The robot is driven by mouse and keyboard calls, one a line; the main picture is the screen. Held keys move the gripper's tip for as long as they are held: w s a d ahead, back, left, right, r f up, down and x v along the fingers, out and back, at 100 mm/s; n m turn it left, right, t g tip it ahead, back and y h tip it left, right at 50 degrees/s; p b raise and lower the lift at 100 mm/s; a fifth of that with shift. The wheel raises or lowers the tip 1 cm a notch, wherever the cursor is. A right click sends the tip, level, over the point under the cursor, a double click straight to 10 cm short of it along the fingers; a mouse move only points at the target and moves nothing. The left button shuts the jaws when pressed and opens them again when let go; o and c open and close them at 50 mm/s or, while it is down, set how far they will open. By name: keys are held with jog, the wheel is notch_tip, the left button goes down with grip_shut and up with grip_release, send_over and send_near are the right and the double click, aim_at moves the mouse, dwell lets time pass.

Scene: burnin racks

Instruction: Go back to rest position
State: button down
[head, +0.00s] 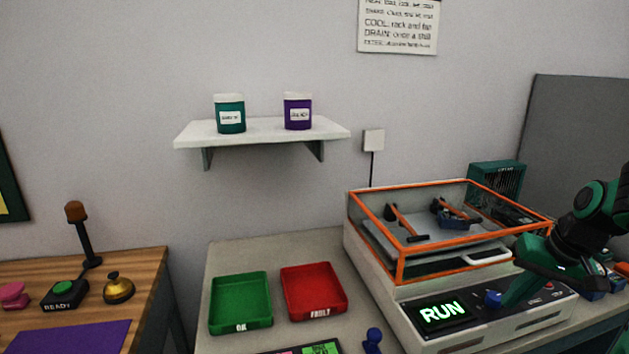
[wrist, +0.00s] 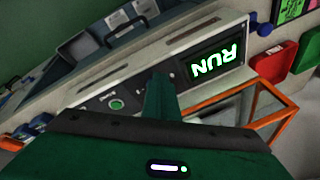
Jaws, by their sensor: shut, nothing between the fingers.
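My gripper (head: 503,297) is at the right in the head view, just over the front control panel of the burn-in machine (head: 365,248). Its green fingers are together with nothing between them, and they also show in the wrist view (wrist: 160,85). The machine's display (head: 442,312) glows green with RUN; it appears upside down in the wrist view (wrist: 215,62). A blue knob-like part (head: 492,298) shows beside the fingertips; whether they touch it I cannot tell. The orange-framed clear lid (head: 402,262) is down over the machine, with dark and orange parts inside.
A green OK tray (head: 240,325) and a red FAULT tray (head: 315,312) lie left of the machine. A shelf (head: 262,132) holds two jars. A wooden desk (head: 140,270) carries a brass bell (head: 118,288) and a READY button (head: 64,290). A teal ribbed box (head: 497,178) stands behind the machine.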

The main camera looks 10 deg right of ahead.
jog(key=s+a+g, duration=0.3)
jog(key=s+a, duration=0.5)
jog(key=s, duration=0.5)
jog(key=shift+s+r+g+h, duration=0.2)
jog(key=shift+s+g+h, duration=0.1)
jog(key=shift+h, duration=0.1)
jog(key=shift+w+a, duration=0.1)
jog(key=shift+w+f, duration=0.25)
jog(key=shift+w, duration=0.35)
